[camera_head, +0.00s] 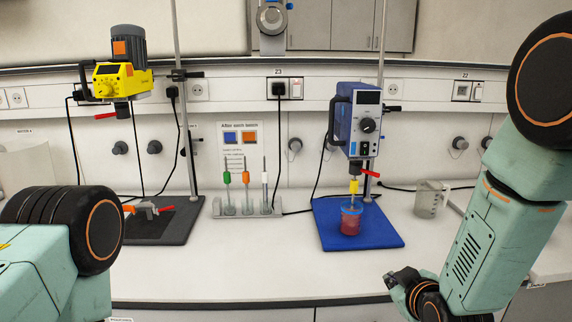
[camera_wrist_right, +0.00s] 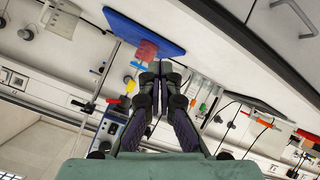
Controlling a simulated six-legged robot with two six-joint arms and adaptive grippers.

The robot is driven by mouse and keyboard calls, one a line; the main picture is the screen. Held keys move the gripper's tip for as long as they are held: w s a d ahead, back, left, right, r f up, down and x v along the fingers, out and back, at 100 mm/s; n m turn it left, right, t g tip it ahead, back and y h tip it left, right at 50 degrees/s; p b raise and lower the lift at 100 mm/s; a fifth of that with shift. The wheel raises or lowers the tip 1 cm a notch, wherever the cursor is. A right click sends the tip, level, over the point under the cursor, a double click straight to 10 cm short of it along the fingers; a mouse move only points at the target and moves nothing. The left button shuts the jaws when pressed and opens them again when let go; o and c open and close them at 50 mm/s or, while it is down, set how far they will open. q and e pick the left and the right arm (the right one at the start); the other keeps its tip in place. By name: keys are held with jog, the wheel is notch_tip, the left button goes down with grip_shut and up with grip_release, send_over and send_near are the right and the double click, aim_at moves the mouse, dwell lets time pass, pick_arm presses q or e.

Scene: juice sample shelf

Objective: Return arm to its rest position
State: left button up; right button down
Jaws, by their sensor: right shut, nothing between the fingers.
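My right arm (camera_head: 495,235) comes in from the right in the head view. Its gripper (camera_head: 392,280) is low at the bench's front edge, in front of and to the right of the blue mat (camera_head: 385,236), apart from everything. In the right wrist view the right gripper (camera_wrist_right: 160,68) has its fingers together with nothing held. My left arm shows at the lower left; its gripper is out of view.
A blue stirrer (camera_head: 357,120) hangs over a jar of red liquid (camera_head: 350,222) on the mat. A yellow stirrer (camera_head: 122,80) stands left on a dark base (camera_head: 165,228). A rack (camera_head: 245,212) of stirring rods and a clear beaker (camera_head: 430,200) are on the bench. The front middle bench is clear.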

jog(key=s+f+m+g+b, duration=0.3)
jog(key=s+f+g+b, duration=0.2)
jog(key=s+f, duration=1.1)
jog(key=s+f+m+g+b, duration=0.3)
jog(key=s+f+g+b, duration=0.2)
jog(key=s+f, duration=1.1)
jog(key=s+g, duration=0.2)
jog(key=s, duration=0.4)
jog(key=shift+f, duration=0.3)
jog(key=shift+s, duration=0.1)
